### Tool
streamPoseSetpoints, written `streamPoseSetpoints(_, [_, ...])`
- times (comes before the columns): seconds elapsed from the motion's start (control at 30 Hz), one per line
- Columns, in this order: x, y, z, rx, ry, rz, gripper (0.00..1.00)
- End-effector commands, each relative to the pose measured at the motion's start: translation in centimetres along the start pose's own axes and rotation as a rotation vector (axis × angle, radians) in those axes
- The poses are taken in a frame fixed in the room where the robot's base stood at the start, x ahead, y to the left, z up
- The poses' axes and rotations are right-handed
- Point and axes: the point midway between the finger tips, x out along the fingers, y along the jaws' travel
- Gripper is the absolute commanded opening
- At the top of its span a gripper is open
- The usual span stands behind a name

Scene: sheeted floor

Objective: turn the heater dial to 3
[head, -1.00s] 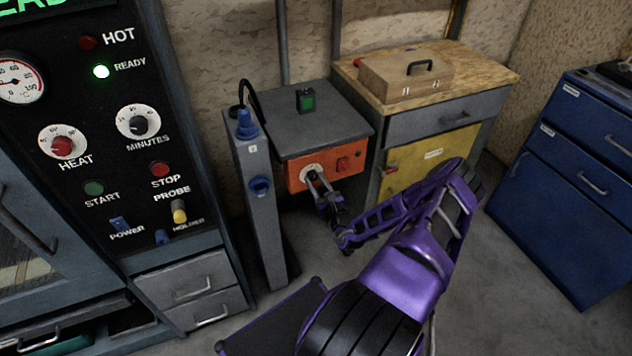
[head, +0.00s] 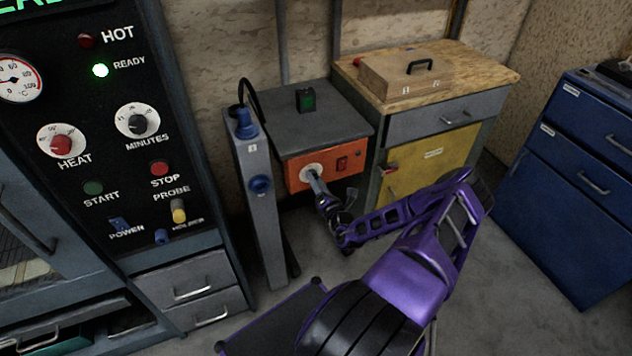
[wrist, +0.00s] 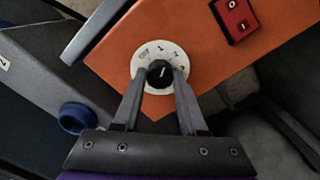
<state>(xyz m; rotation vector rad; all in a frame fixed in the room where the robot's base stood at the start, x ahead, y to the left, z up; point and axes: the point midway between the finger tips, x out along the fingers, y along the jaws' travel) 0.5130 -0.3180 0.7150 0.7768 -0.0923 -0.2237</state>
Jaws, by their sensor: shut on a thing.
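The heater dial is a black knob (wrist: 160,73) on a white disc (wrist: 144,56) on the front of the orange heater panel (wrist: 200,60). The disc has marks for off and numbers, small and partly hidden. The knob's white line points up and slightly right in the wrist view, around the 1 and 2 marks; I cannot read its exact setting. My gripper (wrist: 160,83) is shut on the knob, one finger on each side. In the head view, the white disc (head: 308,171) shows beside my gripper (head: 314,177), and the knob is hidden behind the fingers.
A red rocker switch (wrist: 235,18) sits beside the dial. A yellow-fronted cabinet (head: 430,165) is close on the right. Grey floor (head: 470,290) is open in front.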

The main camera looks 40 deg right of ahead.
Motion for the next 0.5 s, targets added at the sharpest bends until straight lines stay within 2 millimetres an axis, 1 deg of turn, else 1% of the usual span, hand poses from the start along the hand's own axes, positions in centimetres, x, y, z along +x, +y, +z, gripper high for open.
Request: streamPoseSetpoints(0.5, [-0.05,-0.08,-0.11,0.493,0.000,-0.001,0.00])
